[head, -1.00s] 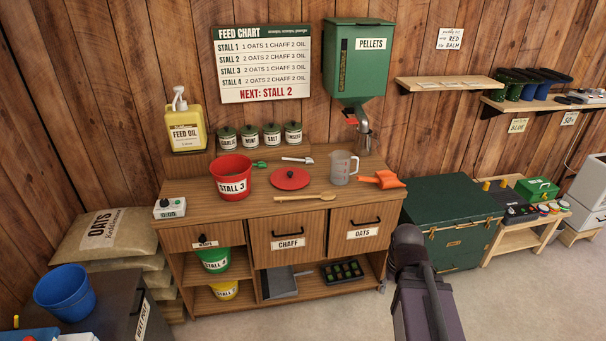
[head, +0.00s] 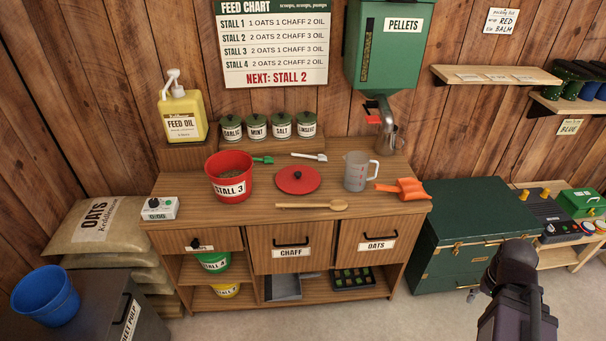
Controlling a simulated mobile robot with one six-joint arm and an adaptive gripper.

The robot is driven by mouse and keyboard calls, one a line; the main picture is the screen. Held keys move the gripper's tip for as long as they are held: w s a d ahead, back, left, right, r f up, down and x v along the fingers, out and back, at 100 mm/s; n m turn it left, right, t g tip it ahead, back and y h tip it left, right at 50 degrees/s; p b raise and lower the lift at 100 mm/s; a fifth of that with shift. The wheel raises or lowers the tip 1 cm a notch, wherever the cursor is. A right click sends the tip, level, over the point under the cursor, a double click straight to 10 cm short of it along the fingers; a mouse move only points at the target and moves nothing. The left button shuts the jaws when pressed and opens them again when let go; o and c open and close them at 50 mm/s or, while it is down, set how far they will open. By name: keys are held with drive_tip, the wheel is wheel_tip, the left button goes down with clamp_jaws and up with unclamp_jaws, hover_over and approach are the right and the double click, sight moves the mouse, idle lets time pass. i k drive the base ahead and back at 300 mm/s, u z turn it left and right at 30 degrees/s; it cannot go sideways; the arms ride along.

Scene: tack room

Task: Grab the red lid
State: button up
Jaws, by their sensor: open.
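A dark part of my arm shows at the lower right, well apart from the lid. My gripper is not visible.
A white scoop (head: 309,156) and green scoop (head: 263,160) lie behind the lid. Several labelled jars (head: 282,126) stand at the back. An orange scoop (head: 404,189) lies at the right end. A green chest (head: 478,235) stands right of the counter. Floor before the counter is clear.

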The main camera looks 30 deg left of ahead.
sight(294, 179)
drive_tip(key=i, duration=0.65)
drive_tip(key=u, duration=0.7)
drive_tip(key=i, duration=0.75)
drive_tip(key=u, duration=0.5)
